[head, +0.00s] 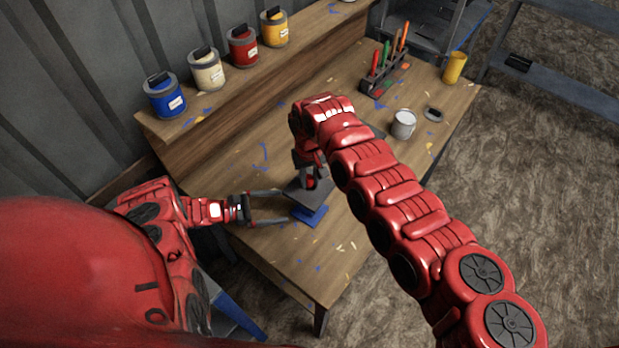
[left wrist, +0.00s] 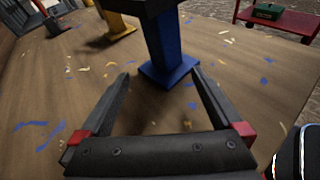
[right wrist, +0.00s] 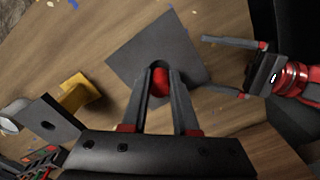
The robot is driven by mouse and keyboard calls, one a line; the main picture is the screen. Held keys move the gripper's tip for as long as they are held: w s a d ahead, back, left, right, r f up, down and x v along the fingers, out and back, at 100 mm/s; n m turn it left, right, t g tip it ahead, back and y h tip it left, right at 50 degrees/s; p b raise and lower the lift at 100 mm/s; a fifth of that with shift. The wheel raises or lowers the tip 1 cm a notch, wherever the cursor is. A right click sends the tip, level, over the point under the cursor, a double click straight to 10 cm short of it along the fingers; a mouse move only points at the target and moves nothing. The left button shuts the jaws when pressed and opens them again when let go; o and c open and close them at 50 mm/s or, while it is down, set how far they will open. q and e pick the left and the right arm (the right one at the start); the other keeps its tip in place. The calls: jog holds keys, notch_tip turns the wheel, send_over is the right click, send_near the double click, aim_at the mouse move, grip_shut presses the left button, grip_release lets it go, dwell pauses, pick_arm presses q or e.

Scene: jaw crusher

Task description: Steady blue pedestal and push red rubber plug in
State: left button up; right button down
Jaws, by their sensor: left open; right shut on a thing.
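The blue pedestal (left wrist: 166,50) stands upright on the bench; its blue base (head: 309,216) shows in the head view under a dark square top plate (right wrist: 189,50). My left gripper (head: 286,206) is open, level with the pedestal; in the left wrist view its spread fingers point at the column, which is beyond the fingertips, not clasped. My right gripper (right wrist: 163,70) points down over the top plate, shut on the red rubber plug (right wrist: 160,83). The plug is at the plate's middle. Its lower end is hidden, so I cannot tell how deep it sits.
A yellow pedestal (right wrist: 80,90) with a dark plate stands nearby. A white can (head: 403,124), a tool rack (head: 383,75) and a yellow cup (head: 455,67) are at the far side. Paint cans line the back shelf.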

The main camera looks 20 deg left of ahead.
aim_at(301, 208)
pick_arm(q)
jog(key=shift+s+d+n, duration=0.25)
jog(key=shift+s+n, duration=0.15)
jog(key=shift+n, duration=0.1)
jog(key=x, duration=0.8)
jog(key=shift+s+d, duration=0.1)
jog(key=shift+x, duration=0.85)
jog(key=c, duration=0.9)
jog(key=shift+o, duration=0.2)
